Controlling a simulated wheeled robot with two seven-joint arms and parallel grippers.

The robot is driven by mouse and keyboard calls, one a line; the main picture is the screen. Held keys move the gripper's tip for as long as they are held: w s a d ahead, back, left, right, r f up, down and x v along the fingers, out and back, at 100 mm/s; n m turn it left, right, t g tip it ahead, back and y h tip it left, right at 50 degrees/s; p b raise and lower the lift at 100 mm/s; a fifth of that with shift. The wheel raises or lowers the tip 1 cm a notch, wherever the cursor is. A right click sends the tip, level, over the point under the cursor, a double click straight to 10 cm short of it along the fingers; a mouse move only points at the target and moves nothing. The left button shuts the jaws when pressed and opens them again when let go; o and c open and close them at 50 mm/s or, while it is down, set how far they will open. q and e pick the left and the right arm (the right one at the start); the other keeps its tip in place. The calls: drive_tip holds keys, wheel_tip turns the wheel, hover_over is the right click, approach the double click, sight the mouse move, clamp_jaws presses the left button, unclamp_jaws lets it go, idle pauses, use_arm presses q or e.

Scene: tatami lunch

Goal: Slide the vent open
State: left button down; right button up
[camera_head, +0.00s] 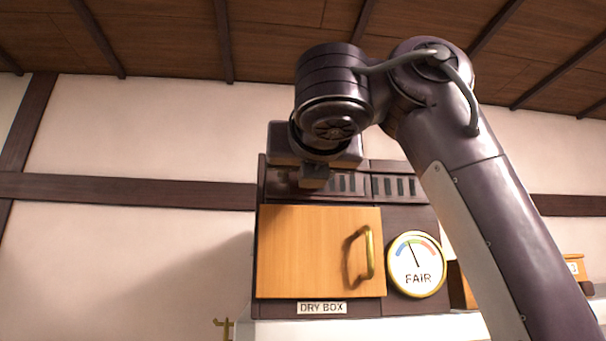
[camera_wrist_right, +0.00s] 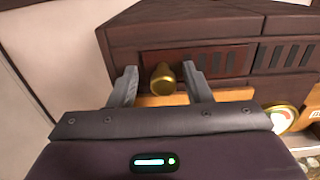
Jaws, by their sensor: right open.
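The vent is a reddish-brown sliding panel (camera_wrist_right: 222,62) with dark slots along the upper front of the dark wooden dry box. It also shows in the head view (camera_head: 347,184), partly hidden by my right arm. A round brass knob (camera_wrist_right: 163,80) stands out from the panel's left part. My right gripper (camera_wrist_right: 161,70) is open, with one grey finger on each side of the knob and gaps visible on both sides. In the head view my right gripper (camera_head: 314,176) is before the vent and hides the knob. My left gripper is not in view.
A second slotted grille (camera_head: 393,187) lies right of the panel. Below are a closed wooden door (camera_head: 310,255) with a brass handle (camera_head: 369,252) and a round gauge (camera_head: 416,264) reading FAIR. A small brass hook (camera_head: 223,323) is at lower left. The wall left of the box is clear.

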drive_tip(key=s+b, duration=0.4)
drive_tip(key=s, duration=0.3)
drive_tip(key=shift+s, duration=0.3)
drive_tip(key=shift+w, duration=0.15)
drive_tip(key=shift+a, duration=0.1)
